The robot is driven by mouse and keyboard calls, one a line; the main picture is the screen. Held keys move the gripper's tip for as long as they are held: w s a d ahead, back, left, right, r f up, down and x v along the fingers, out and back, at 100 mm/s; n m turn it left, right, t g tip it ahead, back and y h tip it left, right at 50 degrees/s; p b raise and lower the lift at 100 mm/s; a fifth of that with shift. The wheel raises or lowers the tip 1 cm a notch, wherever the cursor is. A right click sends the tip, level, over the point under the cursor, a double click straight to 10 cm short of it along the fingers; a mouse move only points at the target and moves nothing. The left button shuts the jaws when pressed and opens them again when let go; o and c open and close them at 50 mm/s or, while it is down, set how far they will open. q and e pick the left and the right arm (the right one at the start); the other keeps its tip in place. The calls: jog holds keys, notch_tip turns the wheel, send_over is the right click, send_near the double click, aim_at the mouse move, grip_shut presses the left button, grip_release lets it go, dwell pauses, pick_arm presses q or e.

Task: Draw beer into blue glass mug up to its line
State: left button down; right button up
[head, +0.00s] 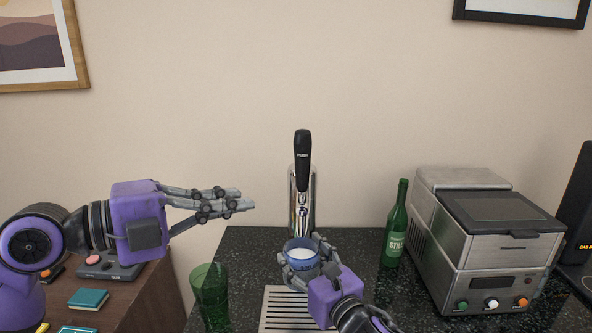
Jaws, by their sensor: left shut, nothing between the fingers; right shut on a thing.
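The beer tap (302,205) stands at the back of the dark counter, with its black handle (302,160) upright. The blue glass mug (301,244) is under the spout, with white foam showing at its top. Its body is largely hidden by my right gripper (300,262), which is shut on it. The fill line and the beer level cannot be made out. My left gripper (250,200) is shut and empty, in the air to the left of the tap and apart from the handle.
A slotted drip tray (280,307) lies below the mug. A green glass (209,294) stands at the counter's left edge. A green bottle (396,225) and a steel machine (480,245) stand to the right. A lower wooden cabinet (140,305) is at left.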

aim_at(303, 160)
jog(key=shift+r, duration=0.15)
pick_arm(q)
jog(key=s+r, duration=0.1)
jog(key=d+r+m+t, duration=0.1)
jog(key=shift+s+r+h, duration=0.3)
jog(key=shift+s+r, duration=0.1)
jog(key=shift+d, duration=0.1)
jog(key=w+a+x, duration=0.1)
jog(key=w+x, duration=0.1)
jog(key=x, duration=1)
jog(key=shift+w, duration=0.35)
